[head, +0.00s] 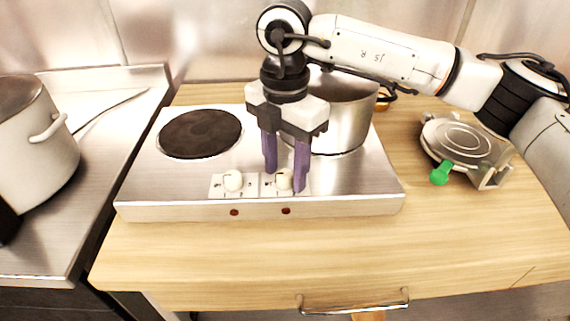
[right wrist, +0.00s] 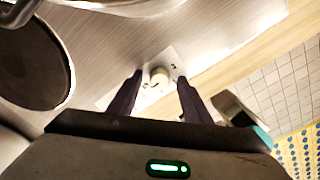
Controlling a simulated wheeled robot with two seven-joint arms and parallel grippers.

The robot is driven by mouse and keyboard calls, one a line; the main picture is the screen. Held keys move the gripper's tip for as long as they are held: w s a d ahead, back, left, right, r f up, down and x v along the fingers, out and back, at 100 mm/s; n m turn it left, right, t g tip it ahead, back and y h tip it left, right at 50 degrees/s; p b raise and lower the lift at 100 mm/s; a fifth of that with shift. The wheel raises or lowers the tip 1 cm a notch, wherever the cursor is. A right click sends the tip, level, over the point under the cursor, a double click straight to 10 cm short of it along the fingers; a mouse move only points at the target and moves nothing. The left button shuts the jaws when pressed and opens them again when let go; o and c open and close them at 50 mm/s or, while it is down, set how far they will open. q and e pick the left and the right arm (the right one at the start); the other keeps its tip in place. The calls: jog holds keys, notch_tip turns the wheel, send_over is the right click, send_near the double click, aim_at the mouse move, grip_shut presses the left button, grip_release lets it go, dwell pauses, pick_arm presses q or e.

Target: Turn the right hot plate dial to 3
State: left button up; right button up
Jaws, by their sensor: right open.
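The right hot plate dial (head: 284,179) is a round cream knob on a white marked plate, on the front part of the steel hot plate (head: 350,206). My right gripper (head: 285,182) points down over it, open, with one purple finger on either side of the knob. In the right wrist view the knob (right wrist: 158,76) sits between the two fingertips (right wrist: 160,79), and gaps show on both sides. The dial's setting is too small to read. The matching left dial (head: 233,180) is just left of it. My left gripper is not in view.
A steel pot (head: 345,118) stands on the right burner, behind my gripper. The left burner (head: 201,134) is bare. A round metal press (head: 462,140) with a green handle lies at the right. A large pot (head: 38,140) stands at the left. The wooden front (head: 230,262) is clear.

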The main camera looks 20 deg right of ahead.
jog(key=shift+f, duration=0.1)
jog(key=c, duration=1.1)
